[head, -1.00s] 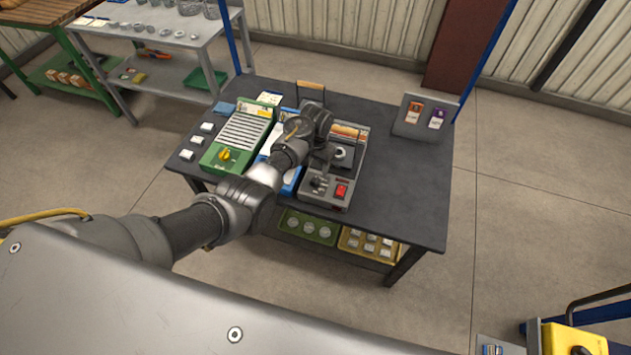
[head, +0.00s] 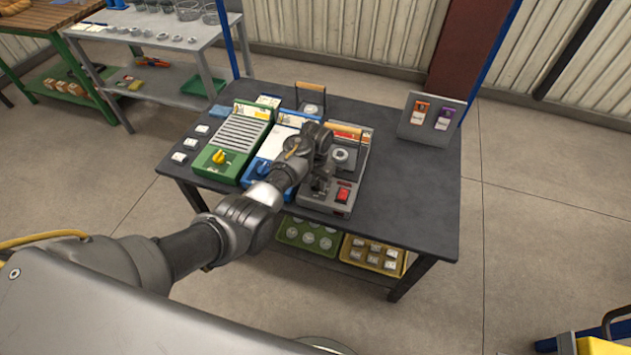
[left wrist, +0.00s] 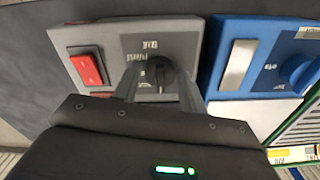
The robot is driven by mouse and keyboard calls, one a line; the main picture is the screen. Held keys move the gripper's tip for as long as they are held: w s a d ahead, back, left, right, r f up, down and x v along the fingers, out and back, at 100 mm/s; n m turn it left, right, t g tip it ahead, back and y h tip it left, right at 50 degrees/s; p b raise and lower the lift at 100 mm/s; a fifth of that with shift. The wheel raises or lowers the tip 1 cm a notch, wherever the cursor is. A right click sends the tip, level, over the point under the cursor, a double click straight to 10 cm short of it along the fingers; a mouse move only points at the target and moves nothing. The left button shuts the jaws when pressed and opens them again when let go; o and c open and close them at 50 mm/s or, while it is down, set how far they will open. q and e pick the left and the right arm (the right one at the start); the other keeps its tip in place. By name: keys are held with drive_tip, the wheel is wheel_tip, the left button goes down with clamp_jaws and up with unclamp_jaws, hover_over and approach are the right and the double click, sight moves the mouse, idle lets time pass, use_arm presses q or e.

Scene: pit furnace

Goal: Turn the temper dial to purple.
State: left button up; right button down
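The grey unit (head: 335,208) stands on the dark table with a red rocker switch (head: 343,195) on its front panel. In the left wrist view a black round dial (left wrist: 160,70) sits on this unit, right of the red switch (left wrist: 86,69). Small pale markings lie above and left of the dial; I cannot read them, and no purple mark is discernible. My left gripper (head: 322,184) is low over this panel. In the left wrist view its two fingers (left wrist: 159,84) stand either side of the dial, with gaps visible. My right gripper is in neither view.
A blue unit (head: 262,170) with a blue knob (left wrist: 299,72) stands close beside the grey one, then a green unit (head: 226,173) with a yellow knob. A stand (head: 432,121) with orange and purple tags is at the back right. The table's right side is clear.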

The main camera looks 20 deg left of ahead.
use_arm(q)
drive_tip(key=c, duration=0.7)
drive_tip(key=shift+o, duration=0.2)
